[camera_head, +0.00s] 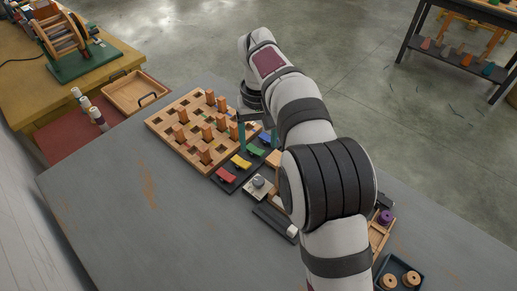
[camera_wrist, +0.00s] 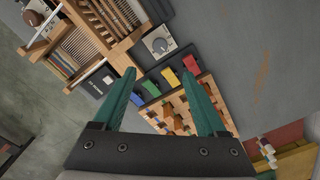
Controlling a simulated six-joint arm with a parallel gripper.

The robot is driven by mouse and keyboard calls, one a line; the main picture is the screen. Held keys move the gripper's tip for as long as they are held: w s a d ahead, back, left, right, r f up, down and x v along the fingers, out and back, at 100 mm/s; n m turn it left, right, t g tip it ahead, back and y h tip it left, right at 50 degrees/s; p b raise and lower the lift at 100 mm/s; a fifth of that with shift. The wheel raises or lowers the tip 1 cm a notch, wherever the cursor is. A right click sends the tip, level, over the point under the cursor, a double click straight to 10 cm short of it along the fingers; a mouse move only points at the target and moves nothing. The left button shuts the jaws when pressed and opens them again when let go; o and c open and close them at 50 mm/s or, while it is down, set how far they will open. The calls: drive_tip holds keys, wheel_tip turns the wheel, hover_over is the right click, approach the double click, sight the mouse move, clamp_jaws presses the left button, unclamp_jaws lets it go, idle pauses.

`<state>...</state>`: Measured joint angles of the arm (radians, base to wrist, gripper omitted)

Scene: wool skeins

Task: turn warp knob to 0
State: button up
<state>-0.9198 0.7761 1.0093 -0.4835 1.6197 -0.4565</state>
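A grey round knob (camera_head: 260,182) sits on a small pale plate near the table's middle, right of the coloured levers. It also shows in the wrist view (camera_wrist: 160,45), above and between my fingertips, with a light mark on its face. A second, brown-grey knob (camera_wrist: 33,18) is at the wrist view's upper left. I cannot read labels that tell which is the warp knob, nor its setting. My gripper (camera_wrist: 159,74) has green fingers spread wide with nothing between them. In the head view my gripper (camera_head: 257,137) is over the board's right edge, apart from the grey knob.
A wooden board (camera_head: 165,125) with several upright orange blocks lies beside red, yellow, green and blue levers (camera_head: 241,162). A dark slider strip (camera_head: 270,219) lies below the grey knob. A wooden loom (camera_wrist: 85,45) stands near it. The table's left front (camera_head: 130,220) is bare.

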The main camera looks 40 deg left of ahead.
drive_tip(key=n, duration=0.2)
approach(258, 180)
wheel_tip(258, 180, down, 9)
drive_tip(key=shift+d+r, duration=0.1)
drive_tip(key=shift+r, duration=0.1)
clamp_jaws()
